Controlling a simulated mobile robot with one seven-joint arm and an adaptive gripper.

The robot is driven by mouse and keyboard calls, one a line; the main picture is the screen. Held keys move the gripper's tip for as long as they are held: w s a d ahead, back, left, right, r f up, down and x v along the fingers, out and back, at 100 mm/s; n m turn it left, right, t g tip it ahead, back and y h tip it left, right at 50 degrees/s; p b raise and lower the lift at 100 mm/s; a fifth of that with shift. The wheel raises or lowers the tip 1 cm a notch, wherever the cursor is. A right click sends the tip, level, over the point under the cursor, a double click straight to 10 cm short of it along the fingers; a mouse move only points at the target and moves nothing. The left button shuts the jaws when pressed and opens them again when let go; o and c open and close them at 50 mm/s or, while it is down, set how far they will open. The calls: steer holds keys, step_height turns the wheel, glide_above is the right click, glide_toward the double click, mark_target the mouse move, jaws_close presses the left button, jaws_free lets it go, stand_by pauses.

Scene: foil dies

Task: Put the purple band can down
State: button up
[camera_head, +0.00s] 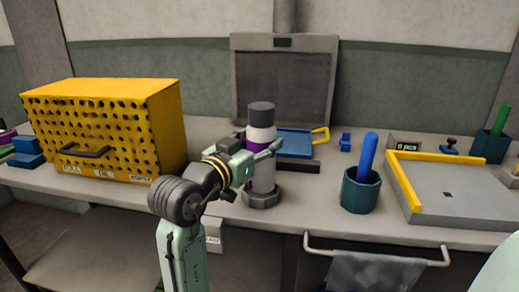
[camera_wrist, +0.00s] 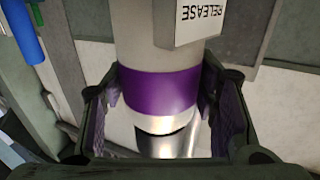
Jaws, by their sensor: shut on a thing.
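The purple band can (camera_head: 262,177) is a pale upright cylinder with a dark grey cap and a purple band. My gripper (camera_head: 258,155) is shut around it from the left in the head view. In the wrist view the purple band (camera_wrist: 160,92) of the can sits between the two fingers of my gripper (camera_wrist: 164,88). A white label reading RELEASE (camera_wrist: 198,15) shows upside down there. The can's lower end meets a dark grey ring-shaped base (camera_head: 263,200) on the bench. I cannot tell whether it rests there or hangs just above. My gripper hides part of the can.
A yellow perforated box (camera_head: 105,125) stands left on the grey bench (camera_head: 310,205). A blue tray (camera_head: 294,143) lies behind the can. A teal cup (camera_head: 360,192) with a blue stick stands to the right, then a yellow-edged grey plate (camera_head: 450,190). A grey framed panel (camera_head: 284,80) stands behind.

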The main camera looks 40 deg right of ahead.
steer(key=shift+w+d, duration=0.2)
steer(key=shift+w, duration=0.15)
steer(key=shift+w+f, duration=0.1)
steer(key=shift+f, duration=1.6)
steer(key=shift+f, duration=0.2)
steer(key=o, duration=1.6)
